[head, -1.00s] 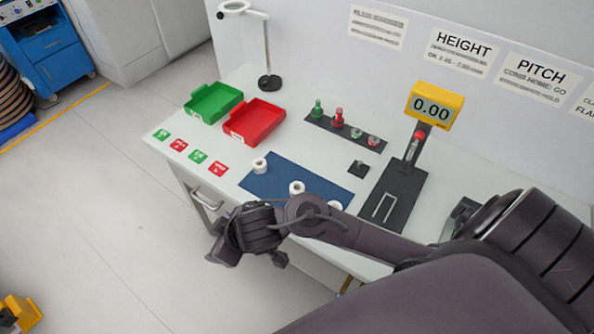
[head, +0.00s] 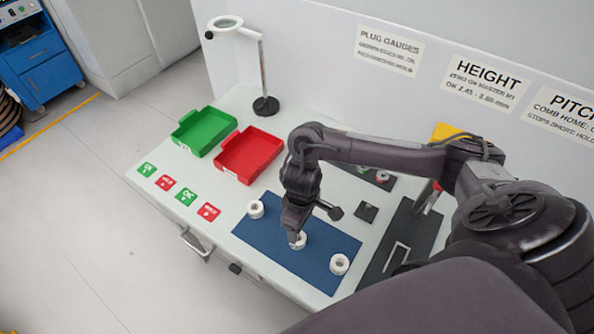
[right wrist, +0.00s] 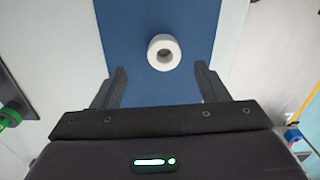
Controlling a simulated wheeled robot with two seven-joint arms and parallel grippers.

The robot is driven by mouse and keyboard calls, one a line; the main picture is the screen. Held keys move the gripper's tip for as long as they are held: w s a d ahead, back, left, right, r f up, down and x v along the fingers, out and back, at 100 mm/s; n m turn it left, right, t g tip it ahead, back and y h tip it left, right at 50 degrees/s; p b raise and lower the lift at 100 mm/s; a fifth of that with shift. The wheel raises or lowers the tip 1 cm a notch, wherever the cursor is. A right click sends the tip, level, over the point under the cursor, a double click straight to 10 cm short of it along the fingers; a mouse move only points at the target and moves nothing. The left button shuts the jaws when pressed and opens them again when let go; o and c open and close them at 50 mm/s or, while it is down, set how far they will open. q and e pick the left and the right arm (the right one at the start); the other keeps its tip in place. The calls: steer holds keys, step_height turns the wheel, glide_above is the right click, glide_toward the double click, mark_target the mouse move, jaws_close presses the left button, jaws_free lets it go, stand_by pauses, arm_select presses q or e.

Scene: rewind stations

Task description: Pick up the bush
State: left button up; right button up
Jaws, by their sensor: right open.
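Three white ring-shaped bushes lie on the blue mat (head: 270,243): one at the left (head: 255,209), one in the middle (head: 299,242) and one at the right (head: 339,263). My right gripper (head: 294,232) points down over the middle bush and partly covers it in the head view. In the right wrist view, the gripper (right wrist: 160,68) is open and empty. A white bush (right wrist: 164,52) with a dark hole lies on the mat just ahead of the fingertips, between their lines. My left gripper is not in view.
A green tray (head: 204,131) and a red tray (head: 249,154) stand at the back left. A stand magnifier (head: 265,104) is behind them. Small green and red labels (head: 165,182) line the table's left edge. A black gauge base (head: 402,240) lies right of the mat.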

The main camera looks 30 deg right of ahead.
steer(key=shift+s+a+f, duration=0.1)
steer(key=shift+s+f, duration=0.1)
steer(key=shift+f, duration=0.3)
steer(key=shift+s+a+f+b, duration=0.3)
steer(key=shift+s+a+f, duration=0.15)
steer(key=shift+f, duration=0.1)
steer(key=shift+w+f+p, duration=0.15)
steer(key=shift+w+f, duration=0.05)
steer(key=shift+f, duration=0.3)
steer(key=shift+w+f+p, duration=0.15)
steer(key=shift+w+f, duration=0.05)
steer(key=shift+f, duration=0.25)
steer(key=f, duration=0.2)
steer(key=shift+w+d+f, duration=0.2)
steer(key=shift+w+f, duration=0.1)
steer(key=shift+w, duration=0.05)
steer(key=shift+f, duration=0.2)
steer(key=c, duration=0.8)
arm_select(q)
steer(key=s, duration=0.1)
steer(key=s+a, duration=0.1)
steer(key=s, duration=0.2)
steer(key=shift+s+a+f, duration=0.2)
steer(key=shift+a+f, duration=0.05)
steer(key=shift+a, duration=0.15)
arm_select(e)
steer(key=shift+a, duration=0.1)
steer(key=shift+c, duration=1.4)
